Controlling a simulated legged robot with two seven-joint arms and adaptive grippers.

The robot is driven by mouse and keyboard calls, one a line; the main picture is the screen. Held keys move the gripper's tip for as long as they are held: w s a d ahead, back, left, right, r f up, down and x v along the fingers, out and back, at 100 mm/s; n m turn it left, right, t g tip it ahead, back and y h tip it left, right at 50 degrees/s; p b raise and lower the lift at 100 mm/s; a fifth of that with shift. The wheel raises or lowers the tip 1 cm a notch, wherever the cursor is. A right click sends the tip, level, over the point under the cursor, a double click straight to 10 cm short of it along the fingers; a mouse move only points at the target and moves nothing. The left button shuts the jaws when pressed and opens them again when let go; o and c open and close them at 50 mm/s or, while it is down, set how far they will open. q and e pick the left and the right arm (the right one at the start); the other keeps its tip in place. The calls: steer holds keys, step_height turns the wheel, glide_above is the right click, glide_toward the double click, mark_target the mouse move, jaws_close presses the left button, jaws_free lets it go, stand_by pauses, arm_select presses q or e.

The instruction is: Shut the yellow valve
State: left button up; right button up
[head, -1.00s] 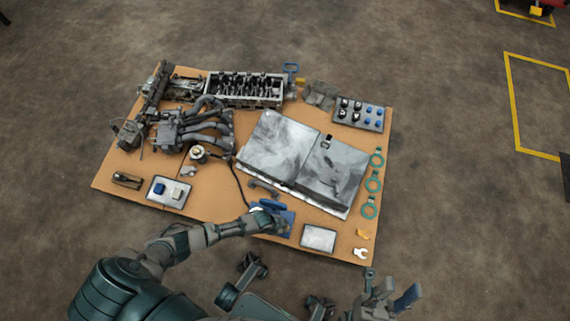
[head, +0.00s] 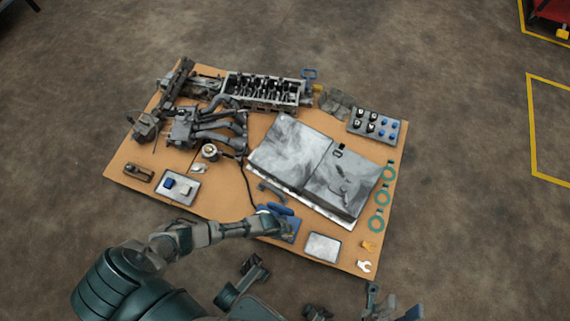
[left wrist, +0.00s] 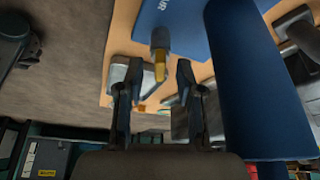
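The yellow valve (left wrist: 160,65) shows in the left wrist view as a small yellow handle on a grey round stem, beside a blue surface. My left gripper (left wrist: 158,72) is open, with one finger on each side of the yellow handle in that view. Gaps show between the fingers and the handle, and I see no grip on it. In the head view my left gripper (head: 278,228) is at the blue fixture (head: 291,226) near the table's front edge and hides part of it. My right gripper (head: 390,305) is at the bottom edge, partly cut off, away from the valve.
A large blue cylinder (left wrist: 255,80) stands close right of my left gripper.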

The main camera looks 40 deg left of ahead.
arm_select(q)
steer(key=v, duration=1.1)
steer(key=shift+s+r, duration=0.15)
steer(key=shift+s, duration=0.05)
steer(key=shift+a, duration=0.1)
